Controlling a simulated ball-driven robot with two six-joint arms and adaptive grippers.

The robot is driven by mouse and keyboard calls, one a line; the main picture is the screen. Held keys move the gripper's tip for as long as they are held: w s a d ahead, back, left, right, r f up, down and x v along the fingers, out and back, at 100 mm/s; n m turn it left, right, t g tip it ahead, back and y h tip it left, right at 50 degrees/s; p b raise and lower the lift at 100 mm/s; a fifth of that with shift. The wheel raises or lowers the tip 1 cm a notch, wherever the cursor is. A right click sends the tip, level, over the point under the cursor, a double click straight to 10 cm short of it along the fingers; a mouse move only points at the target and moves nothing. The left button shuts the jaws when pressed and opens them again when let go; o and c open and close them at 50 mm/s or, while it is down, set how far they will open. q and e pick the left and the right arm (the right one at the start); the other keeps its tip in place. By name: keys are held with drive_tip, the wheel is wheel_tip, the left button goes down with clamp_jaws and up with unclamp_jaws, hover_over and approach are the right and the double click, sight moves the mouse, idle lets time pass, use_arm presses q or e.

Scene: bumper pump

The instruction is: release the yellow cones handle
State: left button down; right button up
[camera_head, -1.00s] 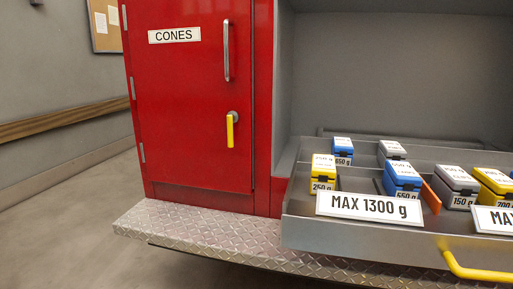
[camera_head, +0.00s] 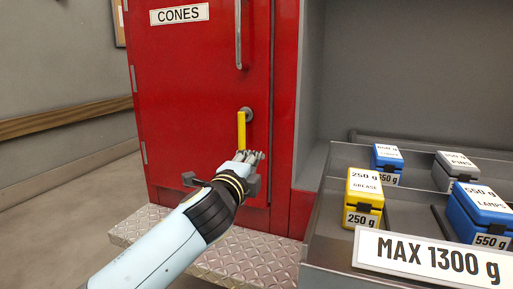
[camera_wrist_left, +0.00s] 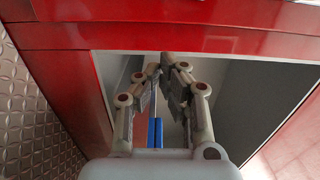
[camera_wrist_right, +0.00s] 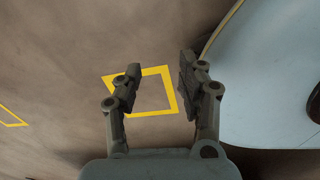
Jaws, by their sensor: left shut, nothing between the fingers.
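The yellow cones handle (camera_head: 241,131) hangs straight down from a round grey hub on the red door labelled CONES (camera_head: 190,85). The door looks closed. My left gripper (camera_head: 254,157) is shut and empty at the handle's lower end in the head view; whether it touches the handle I cannot tell. In the left wrist view its fingertips (camera_wrist_left: 165,68) are close together, and I cannot make out the handle there. My right gripper (camera_wrist_right: 160,62) is open and empty in the right wrist view, over the floor, and does not show in the head view.
A long metal bar (camera_head: 238,35) is fixed above the handle. On the right, a grey drawer (camera_head: 320,235) holds yellow, blue and grey boxes behind a MAX 1300 g sign (camera_head: 430,262). A diamond-plate step (camera_head: 135,228) runs below the door. A yellow square (camera_wrist_right: 152,112) marks the floor.

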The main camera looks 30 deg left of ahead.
sight(242, 132)
use_arm(q)
drive_tip(key=w+a, duration=0.2)
drive_tip(key=w, duration=0.1)
drive_tip(key=w+a+b, duration=0.1)
drive_tip(key=w+a, duration=0.1)
drive_tip(key=w, duration=0.1)
drive_tip(key=w+a, duration=0.2)
drive_tip(key=w, duration=0.1)
drive_tip(key=shift+w+a+f, duration=0.1)
drive_tip(key=shift+w+a, duration=0.2)
drive_tip(key=shift+a, duration=0.1)
use_arm(e)
drive_tip(key=shift+w+d+f, duration=0.3)
drive_tip(key=shift+d+f, duration=0.2)
drive_tip(key=shift+d, duration=0.1)
drive_tip(key=shift+a, duration=0.15)
use_arm(q)
drive_tip(key=shift+a, duration=0.1)
use_arm(e)
drive_tip(key=shift+a, duration=0.5)
use_arm(q)
drive_tip(key=shift+s+a+f+m, duration=0.1)
drive_tip(key=shift+a+m, duration=0.05)
drive_tip(key=shift+m, duration=0.25)
